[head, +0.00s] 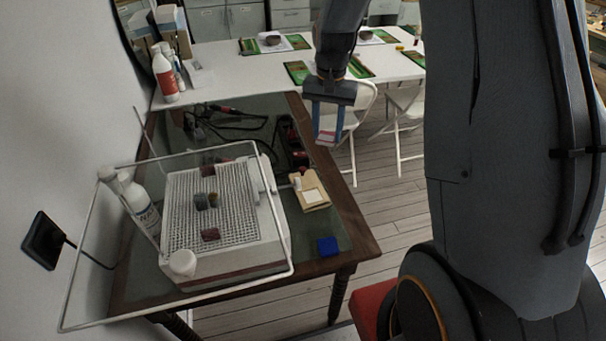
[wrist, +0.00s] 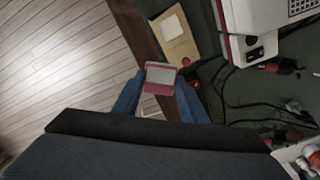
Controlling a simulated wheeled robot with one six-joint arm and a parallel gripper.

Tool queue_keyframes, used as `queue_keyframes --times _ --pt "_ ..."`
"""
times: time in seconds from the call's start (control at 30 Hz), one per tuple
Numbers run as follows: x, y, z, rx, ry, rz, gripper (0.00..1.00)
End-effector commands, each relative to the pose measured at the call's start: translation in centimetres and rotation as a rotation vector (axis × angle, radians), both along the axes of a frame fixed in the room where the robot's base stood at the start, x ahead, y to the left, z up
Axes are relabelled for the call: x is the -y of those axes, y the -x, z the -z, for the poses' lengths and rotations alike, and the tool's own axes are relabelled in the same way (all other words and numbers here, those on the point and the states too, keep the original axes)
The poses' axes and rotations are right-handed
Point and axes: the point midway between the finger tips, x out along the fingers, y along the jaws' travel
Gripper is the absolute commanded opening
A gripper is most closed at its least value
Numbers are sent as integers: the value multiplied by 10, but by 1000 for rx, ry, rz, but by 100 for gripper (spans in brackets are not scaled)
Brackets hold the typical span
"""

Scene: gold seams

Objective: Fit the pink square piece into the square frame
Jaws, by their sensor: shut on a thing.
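My gripper (head: 326,132) is shut on the pink square piece (head: 325,139), held in the air beyond the table's right edge. In the wrist view the piece (wrist: 160,77) shows a pale grey face with pink edges between my blue fingertips. A light wooden board (head: 316,206) lies on the table's right side, below and nearer than my gripper in the head view. It has a white square area (head: 311,196), seemingly the square frame, also visible in the wrist view (wrist: 173,27). The piece is apart from the board.
A white box with a grid top (head: 215,200) stands left of the board, with small pots on it. A blue block (head: 327,246) lies near the table's front right corner. Dark cables (head: 225,125) lie behind. A small red thing (wrist: 186,62) is at the board's end.

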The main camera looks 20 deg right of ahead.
Motion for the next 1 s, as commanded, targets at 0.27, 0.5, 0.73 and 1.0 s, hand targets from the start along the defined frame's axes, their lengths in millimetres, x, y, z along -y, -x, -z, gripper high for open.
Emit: queue_keyframes --times 0.27,0.5,0.73,1.0 --pt "-35 31 56 -3 1 523 24" --pt "-52 51 84 0 1 848 24" --pt "-56 57 92 3 0 947 24" --pt "-56 57 105 2 0 948 24"
